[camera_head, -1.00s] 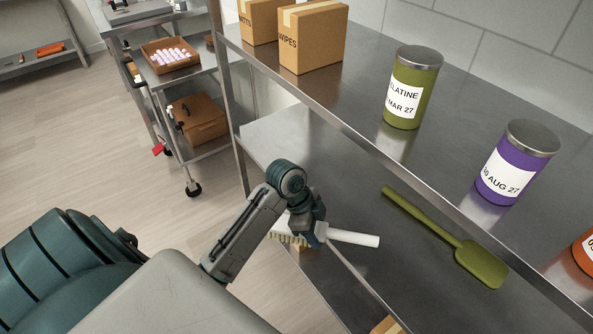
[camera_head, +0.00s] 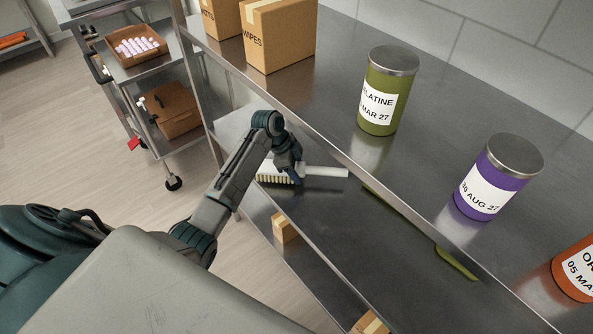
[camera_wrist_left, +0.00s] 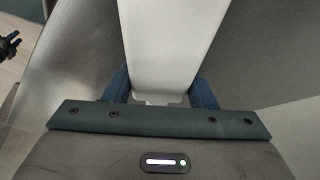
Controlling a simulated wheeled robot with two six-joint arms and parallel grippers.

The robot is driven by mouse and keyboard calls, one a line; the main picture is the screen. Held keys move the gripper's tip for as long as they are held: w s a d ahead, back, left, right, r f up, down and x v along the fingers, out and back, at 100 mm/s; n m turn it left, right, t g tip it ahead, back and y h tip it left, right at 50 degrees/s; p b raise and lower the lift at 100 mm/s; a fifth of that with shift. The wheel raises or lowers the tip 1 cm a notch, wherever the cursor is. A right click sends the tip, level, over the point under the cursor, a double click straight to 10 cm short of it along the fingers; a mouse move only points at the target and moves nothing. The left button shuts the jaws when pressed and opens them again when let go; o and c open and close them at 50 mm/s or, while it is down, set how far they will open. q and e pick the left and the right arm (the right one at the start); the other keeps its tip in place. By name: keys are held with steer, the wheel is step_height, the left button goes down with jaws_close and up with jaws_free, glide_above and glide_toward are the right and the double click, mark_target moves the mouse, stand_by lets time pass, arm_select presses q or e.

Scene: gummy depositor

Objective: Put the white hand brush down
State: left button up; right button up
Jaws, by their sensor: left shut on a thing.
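The white hand brush (camera_head: 322,171) is in my left gripper (camera_head: 297,176), at the left part of the middle metal shelf (camera_head: 330,222). Its handle points right and its pale bristles (camera_head: 273,179) face down. I cannot tell whether the bristles touch the shelf. In the left wrist view the white brush (camera_wrist_left: 168,45) fills the space between the two dark fingers of my left gripper (camera_wrist_left: 160,90), which is shut on it.
A green spatula (camera_head: 455,262) lies on the same shelf to the right, partly hidden by the upper shelf's edge. The upper shelf holds a green can (camera_head: 388,90), a purple can (camera_head: 497,178) and a wipes box (camera_head: 280,35). Shelf between brush and spatula is clear.

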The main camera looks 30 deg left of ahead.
arm_select(q)
steer(key=shift+f, duration=0.85)
arm_select(e)
steer(key=shift+a+r, duration=0.1)
steer(key=shift+a, duration=0.4)
arm_select(q)
steer(key=o, duration=1)
arm_select(e)
steer(key=shift+s+d, duration=0.2)
steer(key=shift+d, duration=0.1)
steer(key=shift+d, duration=0.1)
arm_select(q)
steer(key=shift+r, duration=0.2)
steer(key=b+v, duration=0.1)
steer(key=v, duration=0.9)
steer(key=shift+a+r+b, duration=0.2)
steer(key=shift+b, duration=0.1)
steer(key=shift+s+a+r, duration=0.15)
steer(key=shift+a+r, duration=0.05)
steer(key=shift+r, duration=0.45)
arm_select(e)
steer(key=shift+w+a+f, duration=0.2)
steer(key=shift+f, duration=0.2)
steer(key=shift+w+a+f, duration=0.15)
steer(key=shift+f, duration=0.2)
